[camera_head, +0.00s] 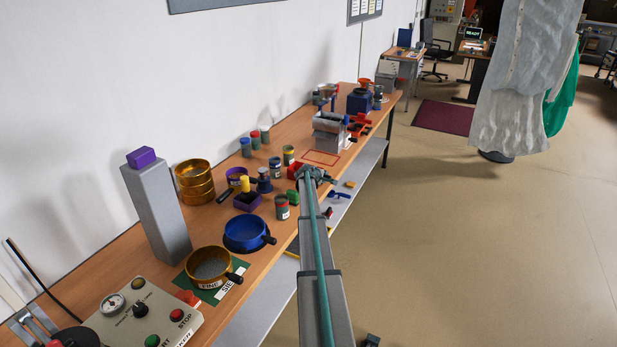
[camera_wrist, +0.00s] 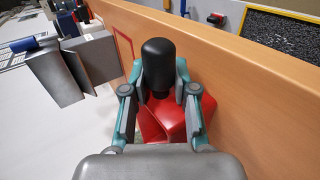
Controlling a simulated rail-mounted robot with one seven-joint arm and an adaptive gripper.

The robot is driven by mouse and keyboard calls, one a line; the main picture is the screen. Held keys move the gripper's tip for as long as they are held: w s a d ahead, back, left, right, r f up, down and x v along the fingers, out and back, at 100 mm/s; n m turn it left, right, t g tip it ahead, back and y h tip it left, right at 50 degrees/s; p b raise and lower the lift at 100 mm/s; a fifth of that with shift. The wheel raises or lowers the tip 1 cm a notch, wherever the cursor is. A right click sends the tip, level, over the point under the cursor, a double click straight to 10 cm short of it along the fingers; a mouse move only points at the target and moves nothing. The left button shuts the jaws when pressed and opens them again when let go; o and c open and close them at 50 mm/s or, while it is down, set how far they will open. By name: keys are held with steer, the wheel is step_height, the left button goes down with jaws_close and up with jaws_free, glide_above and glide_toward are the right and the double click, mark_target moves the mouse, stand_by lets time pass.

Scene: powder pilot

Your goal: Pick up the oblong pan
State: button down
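The oblong pan appears to be the red angular vessel (camera_wrist: 158,122) with a thick black handle (camera_wrist: 158,65) in the wrist view. In the head view a red piece of it (camera_head: 295,169) shows on the bench just left of my gripper (camera_head: 315,175). In the wrist view my gripper (camera_wrist: 160,85) has one finger on each side of the black handle, with the fingertips close to it. The handle hides part of the fingertips, so I cannot tell whether they touch it. The fingers and gripper body hide part of the red vessel.
The wooden bench (camera_head: 225,218) carries a blue round pan (camera_head: 246,233), a gold sieve (camera_head: 209,265), several jars and a grey machine (camera_head: 331,133). A red outlined rectangle (camera_head: 321,158) on the bench is empty.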

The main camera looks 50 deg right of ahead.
steer(key=shift+r, duration=0.1)
stand_by(0.4)
steer(key=shift+r+b, duration=0.5)
steer(key=s+a+r+b, duration=0.5)
steer(key=s+a+r, duration=0.2)
steer(key=a+r, duration=0.4)
steer(key=shift+s+a+r+b, duration=0.3)
steer(key=shift+a+r, duration=0.1)
steer(key=shift+a, duration=0.05)
